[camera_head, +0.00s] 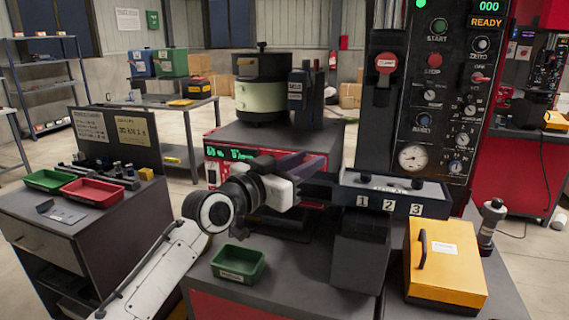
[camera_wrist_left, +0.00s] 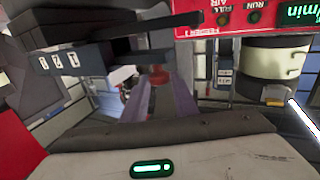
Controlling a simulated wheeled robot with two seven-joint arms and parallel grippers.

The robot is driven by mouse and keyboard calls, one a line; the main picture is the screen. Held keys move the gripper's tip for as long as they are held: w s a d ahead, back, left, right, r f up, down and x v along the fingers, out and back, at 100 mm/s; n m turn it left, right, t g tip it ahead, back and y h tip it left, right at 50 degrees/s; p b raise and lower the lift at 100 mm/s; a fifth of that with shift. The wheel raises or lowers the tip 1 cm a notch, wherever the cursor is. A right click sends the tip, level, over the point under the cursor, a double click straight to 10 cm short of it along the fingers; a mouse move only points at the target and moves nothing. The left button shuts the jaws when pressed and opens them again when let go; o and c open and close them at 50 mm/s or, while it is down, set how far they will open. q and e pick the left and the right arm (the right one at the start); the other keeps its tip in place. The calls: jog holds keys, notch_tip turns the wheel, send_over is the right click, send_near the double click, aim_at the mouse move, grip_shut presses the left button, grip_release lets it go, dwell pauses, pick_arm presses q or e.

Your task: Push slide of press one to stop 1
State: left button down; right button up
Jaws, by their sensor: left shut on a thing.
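Press one (camera_head: 440,100) is a dark column with dials and buttons. At its foot, a dark slide guide (camera_head: 375,204) carries plates marked 1, 2 and 3; it also shows in the left wrist view (camera_wrist_left: 88,58). A dark bar (camera_head: 322,181) reaches left from the guide toward my gripper. My left gripper (camera_head: 312,163) is at the bar's left end, left of the number plates. In the left wrist view its fingers (camera_wrist_left: 160,88) are shut on a red knob (camera_wrist_left: 158,75). The head view hides the knob behind the gripper. My right gripper is out of view.
A bowl feeder (camera_head: 262,100) on a red-fronted box stands behind my gripper. A green tray (camera_head: 239,264) lies on the bench below. A yellow box (camera_head: 446,265) with a handle is at the right. A side cabinet (camera_head: 75,225) with green and red trays is at the left.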

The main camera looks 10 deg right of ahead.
pick_arm(q)
jog(key=shift+s+d, duration=0.35)
jog(key=shift+d, duration=0.25)
jog(key=c, duration=1.4)
grip_release()
jog(key=shift+a, duration=0.1)
jog(key=v, duration=1)
jog(key=shift+b, duration=0.45)
jog(key=shift+a, duration=0.1)
